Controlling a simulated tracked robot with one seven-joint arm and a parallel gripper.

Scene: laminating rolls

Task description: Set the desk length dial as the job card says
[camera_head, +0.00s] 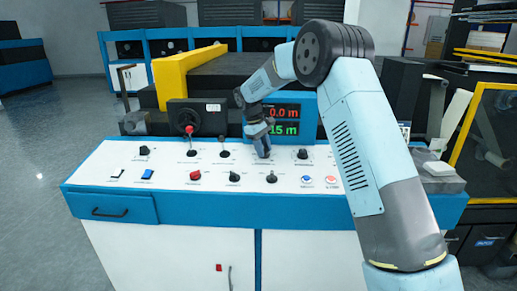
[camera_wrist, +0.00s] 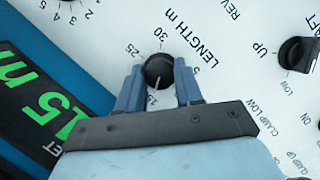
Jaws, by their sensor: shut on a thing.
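The length dial (camera_wrist: 159,70) is a round black knob on the white desk top, marked LENGTH m, with 25 and 30 readable on its scale. Its white pointer line faces toward my wrist, near a partly hidden number. My gripper (camera_wrist: 160,82) has its two blue fingers on either side of the knob, shut on it. In the head view my gripper (camera_head: 263,152) reaches down to the desk top and hides the dial. The display (camera_head: 283,120) shows red 0.0 m above green 15 m. A small card (camera_head: 404,130) stands right of my arm, its print too small to read.
The white desk top (camera_head: 115,160) carries several other knobs, switches and buttons, including a red knob (camera_head: 195,175) and a blue switch (camera_head: 147,174). In the wrist view a black UP knob (camera_wrist: 296,53) sits right of the dial. A red-tipped lever (camera_head: 189,129) stands at the back left.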

